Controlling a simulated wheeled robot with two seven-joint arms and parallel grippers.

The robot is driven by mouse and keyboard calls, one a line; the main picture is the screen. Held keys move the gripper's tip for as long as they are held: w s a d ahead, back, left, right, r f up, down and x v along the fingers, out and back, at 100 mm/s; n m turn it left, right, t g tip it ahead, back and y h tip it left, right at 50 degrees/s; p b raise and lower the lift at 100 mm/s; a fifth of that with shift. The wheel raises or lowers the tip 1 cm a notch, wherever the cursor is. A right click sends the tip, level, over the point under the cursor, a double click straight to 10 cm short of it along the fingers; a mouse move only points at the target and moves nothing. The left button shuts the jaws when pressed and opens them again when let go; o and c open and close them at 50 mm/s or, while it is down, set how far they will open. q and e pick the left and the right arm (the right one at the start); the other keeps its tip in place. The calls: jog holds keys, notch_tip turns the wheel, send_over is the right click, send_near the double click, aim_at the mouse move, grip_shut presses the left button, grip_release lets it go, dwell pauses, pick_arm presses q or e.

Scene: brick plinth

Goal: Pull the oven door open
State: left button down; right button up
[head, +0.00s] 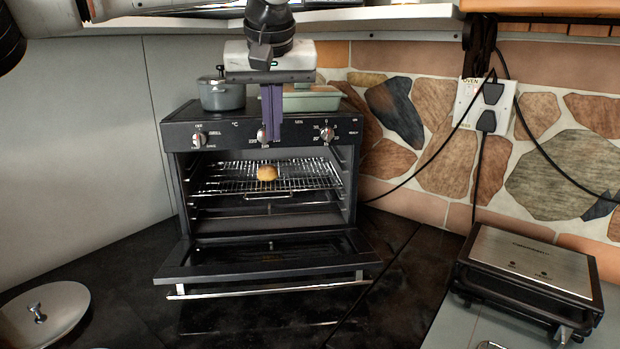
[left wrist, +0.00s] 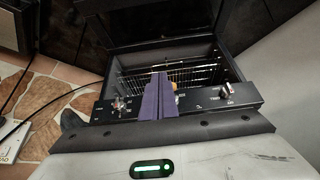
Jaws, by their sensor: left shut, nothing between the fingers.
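The black oven (head: 345,133) stands on the dark counter against the back wall. Its door (head: 270,258) is folded down at the front, nearly level, with a metal bar handle (head: 270,290) along its outer edge. Inside, a round brown bun (head: 267,173) sits on the wire rack (head: 220,180). My left gripper (head: 271,138) has purple fingers pressed together, empty, in front of the control panel and covering part of the middle knob. It is well above the door and apart from the handle. The left wrist view shows the shut fingers (left wrist: 160,80) and the open door (left wrist: 150,25) beyond. My right gripper is not in view.
A grey pot (head: 222,95) and a green dish (head: 312,98) stand on the oven. A contact grill (head: 530,262) is at the right, with black cables running to the wall outlet (head: 487,103). A round lid (head: 60,310) lies at the lower left. A shelf overhangs above.

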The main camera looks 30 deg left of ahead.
pick_arm(q)
notch_tip(320, 180, down, 12)
jog(key=w, duration=0.1)
jog(key=shift+a+r+p, duration=0.25)
jog(key=shift+a+p, duration=0.15)
jog(key=shift+a, duration=0.05)
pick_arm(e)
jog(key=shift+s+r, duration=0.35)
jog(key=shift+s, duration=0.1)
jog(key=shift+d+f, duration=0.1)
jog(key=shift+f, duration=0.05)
